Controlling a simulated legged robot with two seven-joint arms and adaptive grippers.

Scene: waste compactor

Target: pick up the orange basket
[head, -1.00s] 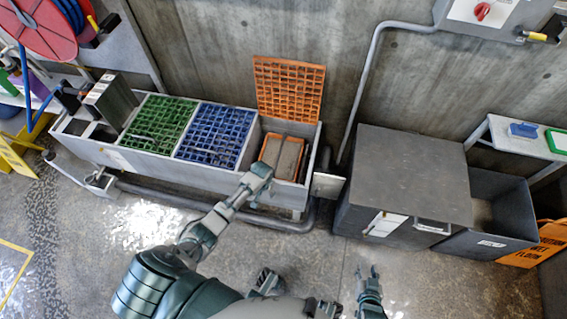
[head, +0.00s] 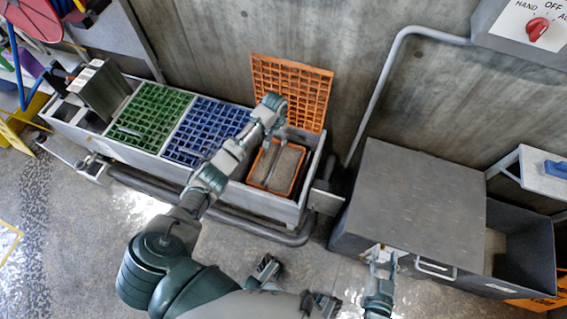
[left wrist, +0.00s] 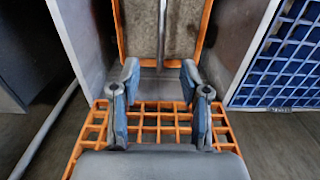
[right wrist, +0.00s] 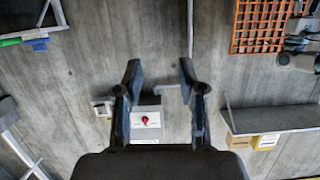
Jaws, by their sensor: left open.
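The orange basket (head: 298,170) sits in the right-end compartment of the long trough, with greyish-brown contents and an orange rim. In the left wrist view the basket (left wrist: 207,25) is at the top, with a thin grey bar across its middle. My left gripper (head: 268,143) hangs over the basket's back part, fingers pointing down. In the left wrist view the left gripper (left wrist: 160,75) is open, with its fingers apart on either side of the bar's line; contact is not clear. My right gripper (head: 381,258) is open and empty in front of the grey box; it shows open in its wrist view (right wrist: 160,69).
An orange grid lid (head: 300,90) stands raised behind the basket. Green (head: 145,115) and blue (head: 205,130) grids cover neighbouring compartments. A grey closed box (head: 415,205) and an open bin (head: 525,240) stand to the right. A pipe (head: 385,90) runs up the wall.

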